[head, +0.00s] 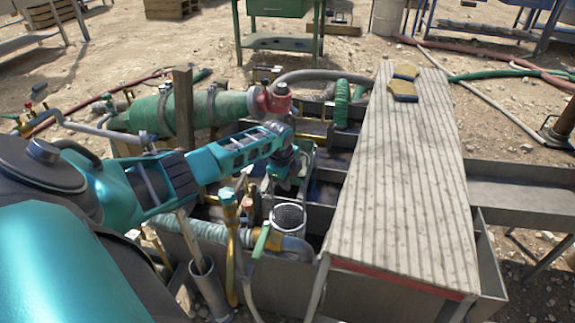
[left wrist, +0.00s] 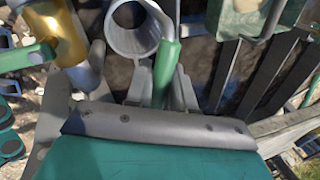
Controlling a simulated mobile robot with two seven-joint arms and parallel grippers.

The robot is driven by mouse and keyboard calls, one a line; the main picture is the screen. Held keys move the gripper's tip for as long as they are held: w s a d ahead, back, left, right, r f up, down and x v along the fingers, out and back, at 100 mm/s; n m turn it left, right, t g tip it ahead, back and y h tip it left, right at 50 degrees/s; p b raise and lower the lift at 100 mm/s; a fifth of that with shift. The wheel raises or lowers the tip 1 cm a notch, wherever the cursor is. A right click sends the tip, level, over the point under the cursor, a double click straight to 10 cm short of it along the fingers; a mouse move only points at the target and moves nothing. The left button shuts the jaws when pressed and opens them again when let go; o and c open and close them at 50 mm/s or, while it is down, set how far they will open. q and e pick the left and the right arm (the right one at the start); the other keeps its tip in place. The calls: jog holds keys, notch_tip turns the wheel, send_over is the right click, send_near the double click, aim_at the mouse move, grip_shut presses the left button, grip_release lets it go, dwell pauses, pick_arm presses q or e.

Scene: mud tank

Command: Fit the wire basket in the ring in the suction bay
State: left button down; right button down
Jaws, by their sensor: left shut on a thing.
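The wire basket (head: 288,217) is a grey mesh cylinder with a pale rim, open at the top, in the tank just below my left gripper (head: 287,178) in the head view. The left wrist view shows a grey round open cylinder (left wrist: 134,32) that looks like the same basket. A bent metal rod with a green grip (left wrist: 166,68) runs beside it. My left gripper (left wrist: 162,92) is shut on this green grip. I cannot make out the ring, so I cannot tell whether the basket sits in it. My right gripper is not in view.
A green cylinder (head: 190,112) lies behind my arm.

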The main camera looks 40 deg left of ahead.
pick_arm(q)
notch_tip(320, 180, down, 6)
jog(key=b, duration=0.5)
dwell(1.4)
jog(key=shift+f, duration=0.1)
